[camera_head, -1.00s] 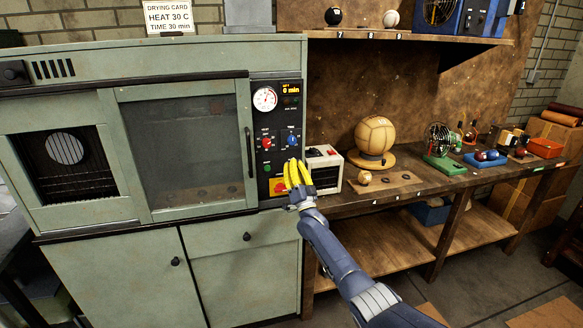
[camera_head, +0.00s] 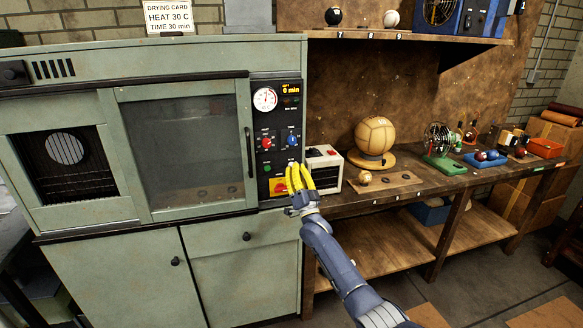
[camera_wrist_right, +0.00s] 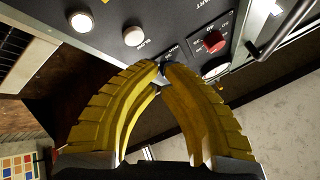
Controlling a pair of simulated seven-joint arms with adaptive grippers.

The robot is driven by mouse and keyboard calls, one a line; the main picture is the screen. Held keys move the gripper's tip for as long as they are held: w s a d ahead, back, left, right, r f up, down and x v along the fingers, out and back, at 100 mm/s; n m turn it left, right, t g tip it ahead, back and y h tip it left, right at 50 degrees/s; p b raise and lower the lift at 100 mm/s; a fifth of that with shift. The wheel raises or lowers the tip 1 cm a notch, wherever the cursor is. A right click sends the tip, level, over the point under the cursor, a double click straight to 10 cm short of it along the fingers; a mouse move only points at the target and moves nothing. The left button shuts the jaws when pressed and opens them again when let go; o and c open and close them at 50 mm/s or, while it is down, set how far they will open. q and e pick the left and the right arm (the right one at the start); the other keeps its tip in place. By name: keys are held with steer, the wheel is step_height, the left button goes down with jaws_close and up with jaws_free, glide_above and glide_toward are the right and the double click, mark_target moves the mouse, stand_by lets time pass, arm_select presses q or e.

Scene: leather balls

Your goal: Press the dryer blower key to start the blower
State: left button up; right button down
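The dryer's dark control panel (camera_head: 278,130) is on the right of the green cabinet. In the right wrist view, a pale round button (camera_wrist_right: 135,35) has a small label beside it that seems to read "BLOW". Another bright round button (camera_wrist_right: 82,20) lies to its left, and a red knob (camera_wrist_right: 213,42) lies to its right. My right gripper (camera_head: 294,166) is in front of the lower panel. Its yellow fingers converge with tips together (camera_wrist_right: 163,70), and nothing is seen held. The tips appear below and right of the pale button; contact with the panel is unclear. My left gripper is not in view.
The panel has a dial gauge (camera_head: 265,99), a display reading 0 min (camera_head: 291,89) and a yellow-red switch (camera_head: 278,186). A white box device (camera_head: 325,168) stands close right of the gripper. A workbench with a large tan ball (camera_head: 375,136) extends rightward.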

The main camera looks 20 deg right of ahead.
steer(key=shift+s, duration=2.35)
